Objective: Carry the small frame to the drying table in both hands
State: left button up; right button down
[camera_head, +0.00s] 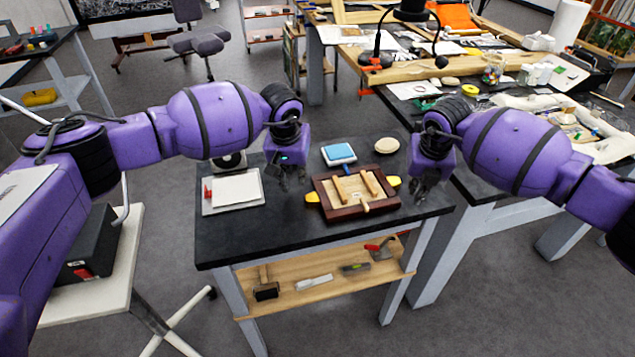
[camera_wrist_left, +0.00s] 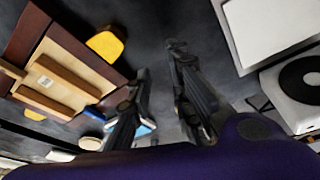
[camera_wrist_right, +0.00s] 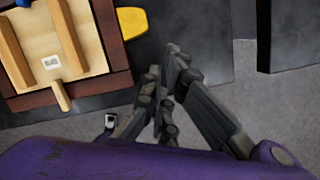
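The small frame (camera_head: 333,211) lies flat on a black-topped table. It has a dark red-brown border, a pale wooden inside with two bars, and a yellow tab at each side. It also shows in the left wrist view (camera_wrist_left: 24,35) and the right wrist view (camera_wrist_right: 113,38). My left gripper (camera_head: 287,182) is open and empty, above the table left of the frame. My right gripper (camera_head: 424,192) is open with a narrow gap, empty, just right of the frame. Neither touches it. I cannot tell which table is the drying table.
A blue-topped block (camera_head: 339,153) and a pale oval (camera_head: 386,146) lie behind the frame. A white sheet on a board (camera_head: 235,190) lies left. The black tabletop (camera_head: 290,240) is bare in front. A cluttered workbench (camera_head: 480,190) stands close on the right.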

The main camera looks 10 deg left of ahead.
jog(key=c, duration=2.5)
grip_release()
jog(key=o, duration=0.4)
pick_arm(q)
jog(key=shift+r, duration=0.1)
pick_arm(e)
jog(key=shift+r, duration=0.25)
pick_arm(q)
jog(key=v, duration=1.1)
jog(key=shift+r, duration=0.4)
pick_arm(e)
jog(key=v, duration=1.1)
jog(key=shift+s+r, duration=0.1)
jog(key=shift+r, duration=0.15)
pick_arm(q)
jog(key=shift+s+f, duration=0.1)
pick_arm(e)
jog(key=shift+f, duration=0.1)
